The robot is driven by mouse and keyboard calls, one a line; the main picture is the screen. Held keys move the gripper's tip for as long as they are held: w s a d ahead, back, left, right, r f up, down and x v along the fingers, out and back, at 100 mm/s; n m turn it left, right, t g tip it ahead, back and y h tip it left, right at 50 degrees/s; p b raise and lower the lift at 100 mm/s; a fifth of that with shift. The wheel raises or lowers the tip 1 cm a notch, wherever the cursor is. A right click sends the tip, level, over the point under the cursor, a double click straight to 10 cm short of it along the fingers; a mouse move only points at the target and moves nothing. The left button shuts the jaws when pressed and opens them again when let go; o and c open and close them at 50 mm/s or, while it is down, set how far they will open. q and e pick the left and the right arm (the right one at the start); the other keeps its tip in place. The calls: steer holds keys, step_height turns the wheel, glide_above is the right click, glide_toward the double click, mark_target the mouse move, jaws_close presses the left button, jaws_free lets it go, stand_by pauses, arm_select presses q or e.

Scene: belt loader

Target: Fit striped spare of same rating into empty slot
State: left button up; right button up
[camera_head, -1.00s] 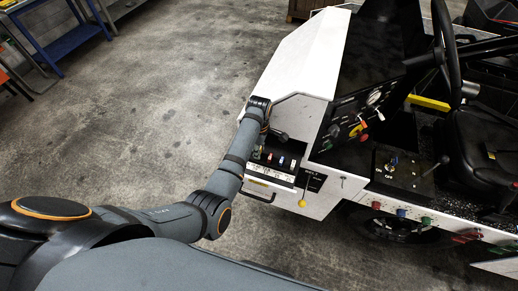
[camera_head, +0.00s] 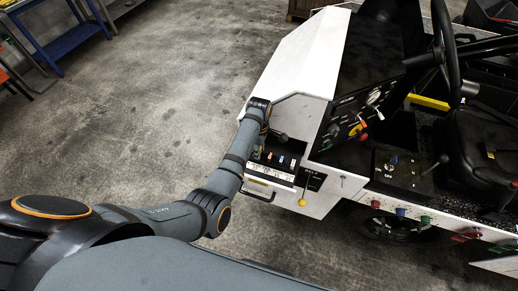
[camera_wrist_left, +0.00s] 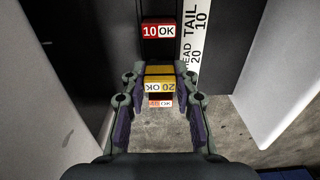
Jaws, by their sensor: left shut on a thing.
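My left gripper (camera_wrist_left: 160,78) is shut on a yellow fuse (camera_wrist_left: 159,71) in the left wrist view. The yellow fuse has a white label reading 20 and OK. A red fuse (camera_wrist_left: 158,31) marked 10 OK sits in the dark panel beyond it. Another small fuse (camera_wrist_left: 160,103), marked 10 OK, shows below the yellow one. A white strip (camera_wrist_left: 190,38) beside the row reads TAIL 10 and HEAD 20. In the head view my left arm reaches the fuse panel (camera_head: 272,169), and its fingertips are hidden there. I cannot tell whether the yellow fuse is seated. No stripes are clear.
The white loader body (camera_head: 305,62) rises beside my left wrist. A switch console (camera_head: 358,117), steering wheel (camera_head: 446,45) and seat (camera_head: 482,145) are to the right. Open concrete floor (camera_head: 165,85) lies left.

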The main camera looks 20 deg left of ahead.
arm_select(q)
steer(key=shift+f, duration=0.75)
steer(key=o, duration=0.9)
steer(key=shift+r, duration=0.45)
step_height(320, 180, up, 11)
steer(key=shift+r, duration=0.1)
